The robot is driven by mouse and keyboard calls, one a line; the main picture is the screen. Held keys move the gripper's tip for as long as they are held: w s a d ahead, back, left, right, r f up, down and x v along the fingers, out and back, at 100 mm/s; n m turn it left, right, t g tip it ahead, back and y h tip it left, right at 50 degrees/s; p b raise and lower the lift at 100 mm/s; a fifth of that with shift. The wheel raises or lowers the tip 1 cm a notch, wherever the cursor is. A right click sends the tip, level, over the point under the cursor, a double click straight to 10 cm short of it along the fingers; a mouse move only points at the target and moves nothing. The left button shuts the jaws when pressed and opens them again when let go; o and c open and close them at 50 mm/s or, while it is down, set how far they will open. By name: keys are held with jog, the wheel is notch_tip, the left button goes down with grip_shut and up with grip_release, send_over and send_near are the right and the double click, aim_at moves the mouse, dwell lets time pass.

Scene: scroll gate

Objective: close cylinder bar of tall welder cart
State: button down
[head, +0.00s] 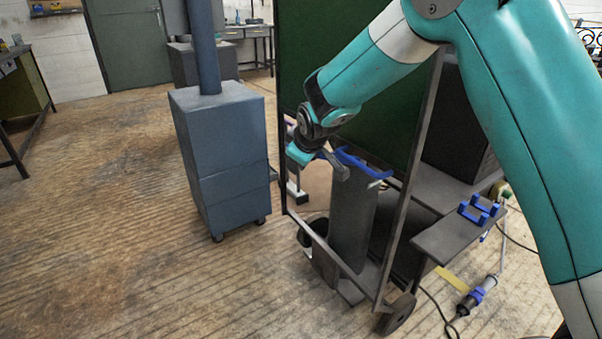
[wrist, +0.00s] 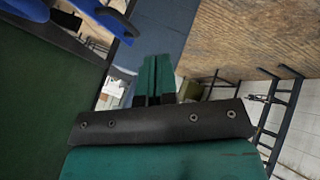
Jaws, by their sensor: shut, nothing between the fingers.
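The tall welder cart (head: 408,200) stands right of centre in the head view, with a dark green panel and a grey frame. A grey cylinder (head: 350,225) stands upright in its lower part. A blue bar (head: 362,164) crosses near the cylinder's top; whether it is latched I cannot tell. Blue parts also show at the upper left of the wrist view, apart from the fingers. My gripper (head: 296,157) is at the bar's left end, in front of the cart. In the wrist view my gripper (wrist: 156,68) has its teal fingers together, with nothing between them.
A blue-grey cabinet (head: 222,150) with a post stands close left of the cart. A small shelf (head: 455,235) with blue brackets (head: 480,208) sticks out at right. A cable and a torch-like tool (head: 478,295) lie on the floor. Floor at front left is clear.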

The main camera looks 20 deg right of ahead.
aim_at(321, 158)
jog(key=w+d+f, duration=0.2)
jog(key=w+f, duration=0.4)
jog(key=w, duration=0.3)
jog(key=shift+d+f+b, duration=0.2)
jog(key=shift+f+b, duration=0.1)
jog(key=shift+f, duration=0.05)
jog(key=shift+w+d, duration=0.1)
jog(key=shift+w, duration=0.05)
